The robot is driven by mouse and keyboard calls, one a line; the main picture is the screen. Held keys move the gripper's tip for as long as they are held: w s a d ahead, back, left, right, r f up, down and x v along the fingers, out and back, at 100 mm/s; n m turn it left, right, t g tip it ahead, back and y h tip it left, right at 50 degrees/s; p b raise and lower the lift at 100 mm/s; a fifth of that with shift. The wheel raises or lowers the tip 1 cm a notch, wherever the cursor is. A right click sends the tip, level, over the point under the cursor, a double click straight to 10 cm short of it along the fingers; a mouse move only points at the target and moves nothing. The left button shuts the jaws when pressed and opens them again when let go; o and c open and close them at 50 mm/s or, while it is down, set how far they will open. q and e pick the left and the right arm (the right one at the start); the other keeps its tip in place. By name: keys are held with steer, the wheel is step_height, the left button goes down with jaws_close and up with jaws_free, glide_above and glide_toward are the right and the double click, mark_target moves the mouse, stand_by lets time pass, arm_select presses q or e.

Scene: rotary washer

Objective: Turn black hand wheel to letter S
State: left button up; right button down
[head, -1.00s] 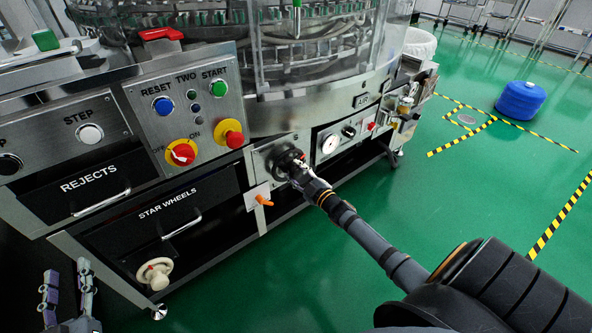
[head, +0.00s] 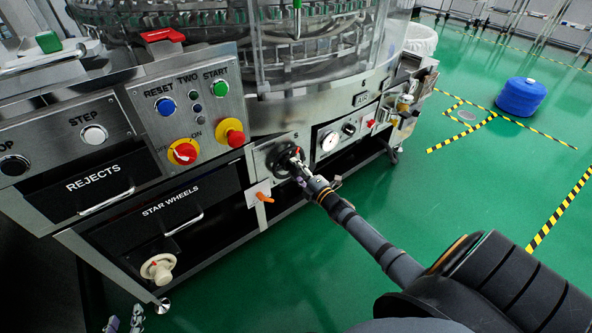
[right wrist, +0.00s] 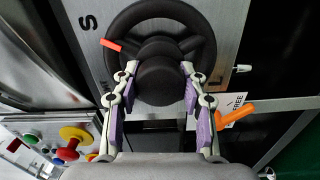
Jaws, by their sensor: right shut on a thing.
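The black hand wheel (head: 283,160) sits on a metal panel at the front of the machine; it also shows in the right wrist view (right wrist: 120,25). A red mark (right wrist: 110,44) is on the wheel's rim at the left in that view. The black letter S (right wrist: 88,22) is on the panel, further left and above the mark; the mark is apart from it. My right gripper (right wrist: 158,70) is shut on the wheel's hub, one finger on each side. My left gripper (head: 123,322) is at the bottom edge, partly cut off, fingers apart and away from the wheel.
An orange lever (head: 264,197) stands close below the wheel; it also shows in the right wrist view (right wrist: 235,114). A gauge (head: 330,142) is to its right. Red-yellow knobs (head: 231,134) and a cream wheel (head: 158,268) are to the left.

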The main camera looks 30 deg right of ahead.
stand_by(0.5)
steer(key=c, duration=0.7)
jaws_free()
steer(key=s, duration=1.2)
steer(key=shift+d, duration=0.45)
